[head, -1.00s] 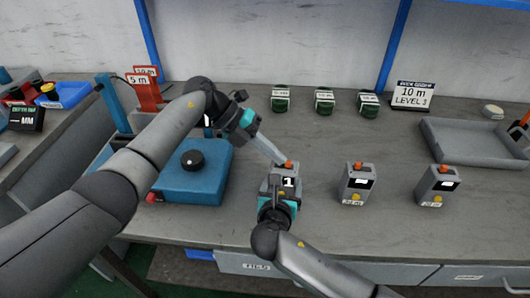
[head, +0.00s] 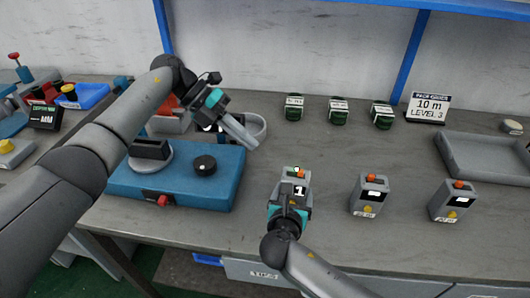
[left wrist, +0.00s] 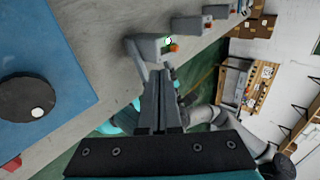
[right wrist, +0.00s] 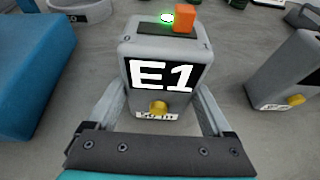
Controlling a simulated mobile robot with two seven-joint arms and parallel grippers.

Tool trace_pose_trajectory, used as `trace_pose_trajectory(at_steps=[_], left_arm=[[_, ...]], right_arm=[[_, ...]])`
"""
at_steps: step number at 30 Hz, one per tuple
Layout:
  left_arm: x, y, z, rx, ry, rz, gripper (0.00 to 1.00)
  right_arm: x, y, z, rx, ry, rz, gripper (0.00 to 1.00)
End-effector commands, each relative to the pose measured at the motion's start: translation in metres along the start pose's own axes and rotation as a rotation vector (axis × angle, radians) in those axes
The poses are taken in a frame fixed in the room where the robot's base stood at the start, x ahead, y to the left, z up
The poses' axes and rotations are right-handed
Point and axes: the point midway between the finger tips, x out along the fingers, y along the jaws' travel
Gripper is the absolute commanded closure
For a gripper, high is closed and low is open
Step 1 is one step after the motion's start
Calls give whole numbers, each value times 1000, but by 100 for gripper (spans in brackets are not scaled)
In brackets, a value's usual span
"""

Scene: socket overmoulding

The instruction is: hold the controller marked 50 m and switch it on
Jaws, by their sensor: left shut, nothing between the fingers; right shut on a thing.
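My right gripper (right wrist: 160,112) is shut on a grey controller (head: 290,181), one finger on each side, and it stands upright. In the right wrist view its screen (right wrist: 161,76) reads E1 and its small label (right wrist: 157,115) looks like 50 m, partly blurred. A yellow button (right wrist: 158,107) sits below the screen. On top, the orange switch (right wrist: 184,18) is at the right end of a dark slot, and a green light (right wrist: 168,17) glows. My left gripper (head: 252,143) is shut and empty, above the bench, up and left of the controller and apart from it.
Two more grey controllers (head: 370,194) (head: 451,202) stand to the right. A blue unit (head: 210,189) with a black knob is at left. Several green-black items (head: 338,112), a "10 m LEVEL 3" sign (head: 428,107) and a grey tray (head: 484,162) are behind. Mid-bench is clear.

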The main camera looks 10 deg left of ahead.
Motion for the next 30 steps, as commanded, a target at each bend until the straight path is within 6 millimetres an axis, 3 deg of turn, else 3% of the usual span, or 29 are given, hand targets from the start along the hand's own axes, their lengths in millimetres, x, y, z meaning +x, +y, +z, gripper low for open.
trace_pose_trajectory(at_steps=[6, 18, 19, 23, 30], left_arm=[[-21, 0, 0, -1, 0, 0, 100], [-22, 0, 0, -1, 1, 0, 100], [-22, 0, 0, -1, 1, 0, 100], [-22, 0, 0, -1, 1, 0, 100], [-22, 0, 0, -1, 1, 0, 100]], right_arm=[[0, 0, 1, 0, -1, 0, 77], [0, 0, 0, 0, -1, 0, 77], [0, 0, 0, 0, -1, 0, 14], [0, 0, 0, 0, -1, 0, 0], [0, 0, 0, 0, -1, 0, 0]])
